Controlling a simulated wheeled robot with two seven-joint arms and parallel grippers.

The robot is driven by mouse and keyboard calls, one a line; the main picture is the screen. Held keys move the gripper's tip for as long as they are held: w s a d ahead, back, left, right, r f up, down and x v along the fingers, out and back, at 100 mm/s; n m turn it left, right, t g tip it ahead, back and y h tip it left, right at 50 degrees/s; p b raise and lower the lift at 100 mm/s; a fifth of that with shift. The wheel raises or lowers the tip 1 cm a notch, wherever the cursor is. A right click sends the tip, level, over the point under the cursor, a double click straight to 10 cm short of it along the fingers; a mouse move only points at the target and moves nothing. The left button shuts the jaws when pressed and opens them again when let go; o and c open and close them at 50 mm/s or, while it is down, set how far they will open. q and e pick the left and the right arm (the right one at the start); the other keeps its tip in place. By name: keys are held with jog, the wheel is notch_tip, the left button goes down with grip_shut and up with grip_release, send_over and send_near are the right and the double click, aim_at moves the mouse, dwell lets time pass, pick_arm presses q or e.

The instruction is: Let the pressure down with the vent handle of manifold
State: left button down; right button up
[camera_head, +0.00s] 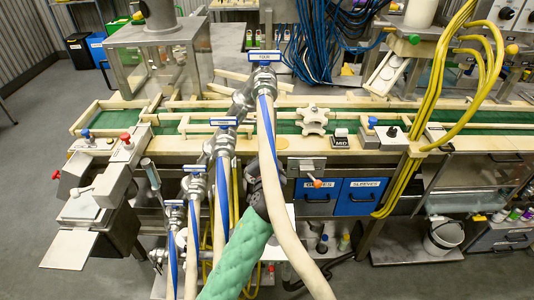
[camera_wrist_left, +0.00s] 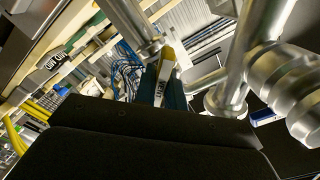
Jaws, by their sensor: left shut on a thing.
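The manifold (camera_head: 243,98) is a slanting line of silver valves with pale hoses and blue-white name tags. My left arm comes up from below in a green sleeve. Its dark gripper (camera_head: 257,192) is beside and partly behind the thick front hose, so its fingertips are hidden there. In the left wrist view the left gripper (camera_wrist_left: 163,88) is shut on a yellow-ended handle (camera_wrist_left: 167,62) with small lettering, among silver pipes (camera_wrist_left: 240,60). My right gripper is not in view.
The thick pale hose (camera_head: 283,220) runs down close to my left gripper. A green conveyor (camera_head: 380,118) lies behind the manifold. Blue drawers (camera_head: 358,197) are to the right, with yellow cables (camera_head: 435,90) above. A small metal machine (camera_head: 97,190) stands at the left.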

pick_arm(q)
jog(key=shift+m, duration=0.3)
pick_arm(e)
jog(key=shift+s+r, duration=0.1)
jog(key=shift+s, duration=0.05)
pick_arm(q)
jog(key=shift+m+p, duration=0.3)
jog(key=shift+p, duration=0.05)
jog(key=m+p, duration=0.4)
jog(key=m, duration=0.2)
jog(key=shift+r+m, duration=0.1)
jog(key=shift+m, duration=0.9)
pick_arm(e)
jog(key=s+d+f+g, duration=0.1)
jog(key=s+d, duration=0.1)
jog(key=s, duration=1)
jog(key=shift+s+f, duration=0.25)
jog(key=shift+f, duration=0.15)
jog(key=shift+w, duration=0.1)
pick_arm(q)
jog(key=c, duration=1.5)
grip_release()
jog(key=shift+d, duration=0.1)
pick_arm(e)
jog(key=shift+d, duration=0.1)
